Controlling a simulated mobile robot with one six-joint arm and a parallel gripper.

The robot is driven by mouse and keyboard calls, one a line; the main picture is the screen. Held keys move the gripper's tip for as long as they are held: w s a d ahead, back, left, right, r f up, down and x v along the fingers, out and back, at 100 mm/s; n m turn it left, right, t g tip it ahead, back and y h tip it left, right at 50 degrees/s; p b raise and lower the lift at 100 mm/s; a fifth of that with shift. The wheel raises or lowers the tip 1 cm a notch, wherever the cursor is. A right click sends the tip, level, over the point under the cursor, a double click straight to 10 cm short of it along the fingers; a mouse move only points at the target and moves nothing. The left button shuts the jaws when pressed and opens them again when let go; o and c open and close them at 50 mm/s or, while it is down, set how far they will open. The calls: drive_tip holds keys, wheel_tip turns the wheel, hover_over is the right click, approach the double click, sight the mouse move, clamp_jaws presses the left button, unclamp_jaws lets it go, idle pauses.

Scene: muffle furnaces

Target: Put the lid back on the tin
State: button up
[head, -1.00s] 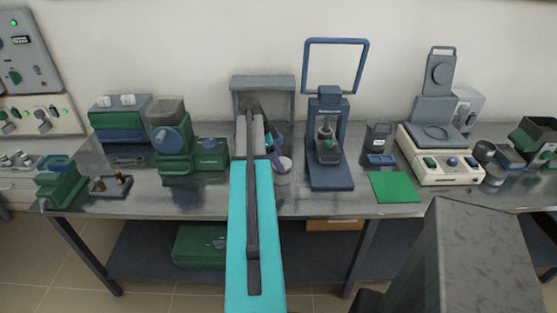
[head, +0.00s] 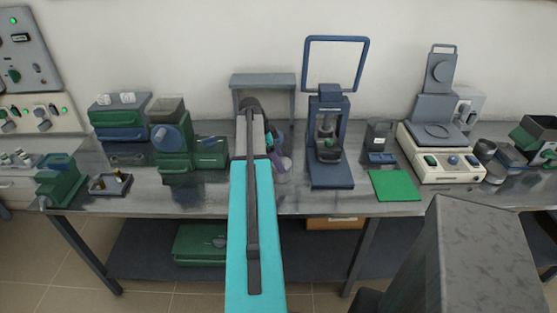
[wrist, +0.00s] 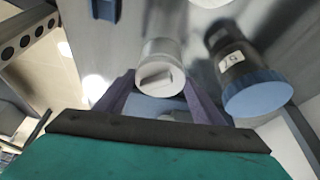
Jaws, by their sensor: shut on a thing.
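My gripper (wrist: 160,84) has two purple fingers, one on each side of a pale grey round lid (wrist: 157,77) with a raised bar. It is shut on this lid. A pale silver tin (wrist: 167,49) shows directly behind the lid in the wrist view, upright on the bench. I cannot tell whether the lid touches the rim. In the head view my gripper (head: 281,160) is at the bench beyond the turquoise arm link, which hides much of it. The tin is mostly covered there.
A dark jar with a blue cap (wrist: 258,94) stands close to the right of the tin in the wrist view. A grey stand (head: 263,80) is behind the gripper. A blue press (head: 330,175) stands to the right, with a green mat (head: 395,186) beyond it.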

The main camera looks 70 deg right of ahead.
drive_tip(key=shift+f, duration=0.35)
idle(0.3)
drive_tip(key=o, duration=1.5)
drive_tip(key=shift+r, duration=0.1)
drive_tip(key=shift+r+p, duration=1.4)
drive_tip(key=shift+r, duration=2)
drive_tip(key=shift+r, duration=0.1)
